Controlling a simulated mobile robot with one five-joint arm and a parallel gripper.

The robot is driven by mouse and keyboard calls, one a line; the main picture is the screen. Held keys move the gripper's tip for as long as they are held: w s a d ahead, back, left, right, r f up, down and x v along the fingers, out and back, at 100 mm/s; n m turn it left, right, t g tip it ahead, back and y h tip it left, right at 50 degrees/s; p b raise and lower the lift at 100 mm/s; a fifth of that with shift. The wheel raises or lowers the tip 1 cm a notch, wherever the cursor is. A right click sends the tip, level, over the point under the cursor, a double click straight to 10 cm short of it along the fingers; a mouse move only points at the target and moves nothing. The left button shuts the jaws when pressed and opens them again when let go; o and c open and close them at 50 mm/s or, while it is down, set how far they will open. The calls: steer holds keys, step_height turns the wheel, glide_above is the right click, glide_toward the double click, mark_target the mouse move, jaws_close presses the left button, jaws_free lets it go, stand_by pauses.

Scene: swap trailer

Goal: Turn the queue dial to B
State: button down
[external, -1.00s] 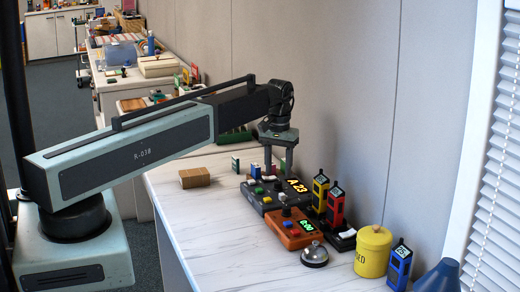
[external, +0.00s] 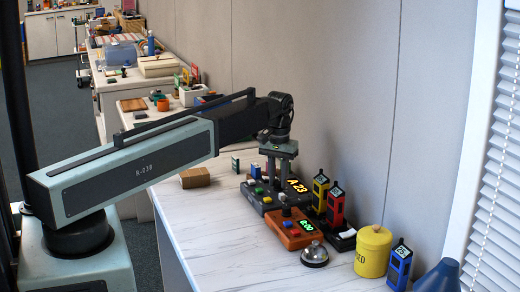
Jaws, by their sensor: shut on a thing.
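The queue box (external: 262,204) is a dark unit on the white marbled counter, with green, blue, white and yellow buttons on its left part. Its lit yellow display (external: 297,187) reads A 23. My gripper (external: 279,181) points straight down over the back of the box, just left of the display. Its fingers are shut on the queue dial, which they hide almost wholly. The letter that the dial points to cannot be read.
An orange box (external: 290,235) with a green display and a black knob stands just in front, beside a silver bell (external: 314,255). Yellow and red handsets (external: 336,205) stand close on the right. A cardboard block (external: 195,178) lies left. The counter's front left is clear.

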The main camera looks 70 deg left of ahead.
steer(key=m, duration=0.4)
steer(key=shift+m, duration=2.2)
steer(key=c, duration=1.2)
jaws_free()
steer(key=shift+o, duration=0.2)
